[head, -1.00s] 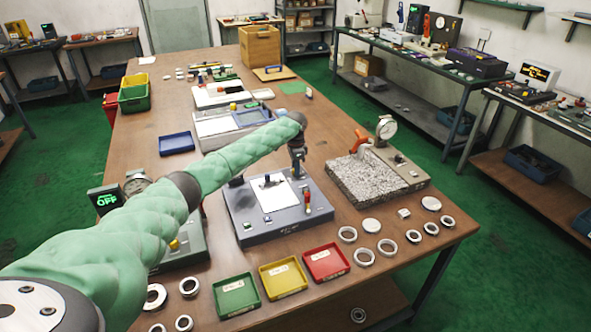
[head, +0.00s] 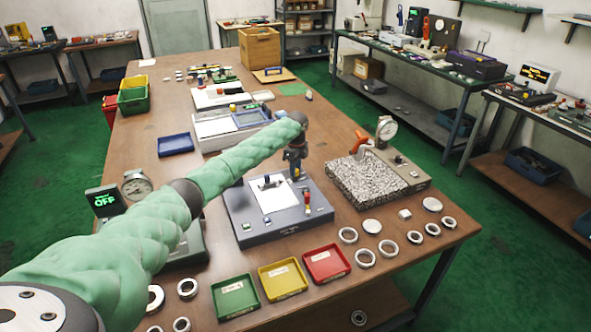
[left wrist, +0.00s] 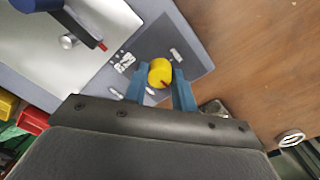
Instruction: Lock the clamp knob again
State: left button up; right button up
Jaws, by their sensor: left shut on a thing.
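The yellow clamp knob (left wrist: 158,72) with a red pointer mark stands on a dark grey plate (left wrist: 198,55) in the left wrist view. The red mark points toward the lower right of that picture. My left gripper (left wrist: 160,82) has its blue fingers on either side of the knob and is shut on it. In the head view, my left gripper (head: 295,172) is at the back right corner of the grey fixture (head: 250,228), which carries a white sheet (head: 276,197). My right gripper is out of view.
Green (head: 236,310), yellow (head: 283,290) and red (head: 326,277) trays stand in front of the fixture. A granite block (head: 365,188) with a dial gauge (head: 386,128) is to its right. Several metal rings lie near the table's right front. A display reading OFF (head: 106,201) stands left.

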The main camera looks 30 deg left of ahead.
pick_arm(q)
jog(key=shift+w+r, duration=0.1)
jog(key=shift+r, duration=0.05)
jog(key=shift+m, duration=0.3)
jog(key=o, duration=1)
jog(key=shift+r, duration=0.15)
notch_tip(320, 180, up, 7)
jog(key=b, duration=0.2)
jog(key=shift+w+r+b, duration=0.1)
jog(key=shift+r+b, duration=0.1)
jog(key=shift+b, duration=0.15)
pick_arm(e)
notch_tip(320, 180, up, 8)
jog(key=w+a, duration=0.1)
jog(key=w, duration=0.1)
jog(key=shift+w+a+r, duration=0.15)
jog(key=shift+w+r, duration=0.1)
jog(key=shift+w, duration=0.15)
